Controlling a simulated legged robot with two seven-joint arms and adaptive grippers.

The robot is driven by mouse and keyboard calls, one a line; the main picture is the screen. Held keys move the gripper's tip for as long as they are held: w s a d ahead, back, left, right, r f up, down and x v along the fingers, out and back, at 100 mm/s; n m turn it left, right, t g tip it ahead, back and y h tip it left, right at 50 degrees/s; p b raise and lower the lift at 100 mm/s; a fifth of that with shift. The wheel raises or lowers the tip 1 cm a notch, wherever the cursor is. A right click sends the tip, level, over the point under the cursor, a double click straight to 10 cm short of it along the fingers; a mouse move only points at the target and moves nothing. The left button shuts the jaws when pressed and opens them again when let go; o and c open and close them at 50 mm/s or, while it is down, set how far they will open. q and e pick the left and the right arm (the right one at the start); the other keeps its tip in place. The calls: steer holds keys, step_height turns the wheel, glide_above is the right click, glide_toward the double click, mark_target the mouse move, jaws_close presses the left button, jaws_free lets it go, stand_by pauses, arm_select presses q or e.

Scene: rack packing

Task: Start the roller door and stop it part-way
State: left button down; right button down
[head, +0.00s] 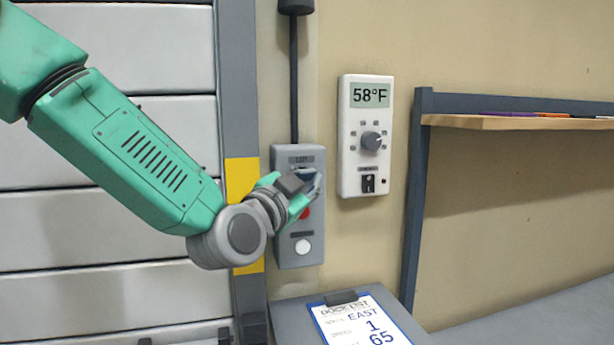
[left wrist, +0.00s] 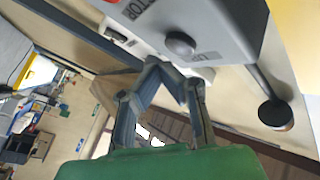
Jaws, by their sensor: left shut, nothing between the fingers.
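The roller door (head: 100,220) fills the left of the head view with pale horizontal panels. The grey control box (head: 283,222) is on the wall to its right, with a red button (head: 305,213) half covered by my left gripper and a white button (head: 303,246) below. My left gripper (head: 313,180) is shut and empty in front of the box's upper part, hiding most of what is there. My right gripper is out of view.
A white thermostat (head: 365,175) reading 58°F is right of the box. A clipboard (head: 361,320) lies on a grey surface below. A wooden shelf (head: 510,123) with a dark blue upright is at right. A dark conduit (head: 294,80) runs up from the box.

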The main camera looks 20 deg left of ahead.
arm_select(q)
steer(key=shift+w+a, duration=0.2)
steer(key=shift+a, duration=0.7)
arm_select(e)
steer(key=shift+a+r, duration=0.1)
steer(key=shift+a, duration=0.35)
arm_select(q)
steer(key=shift+d, duration=0.1)
steer(key=shift+w+d, duration=0.15)
steer(key=shift+d, duration=0.15)
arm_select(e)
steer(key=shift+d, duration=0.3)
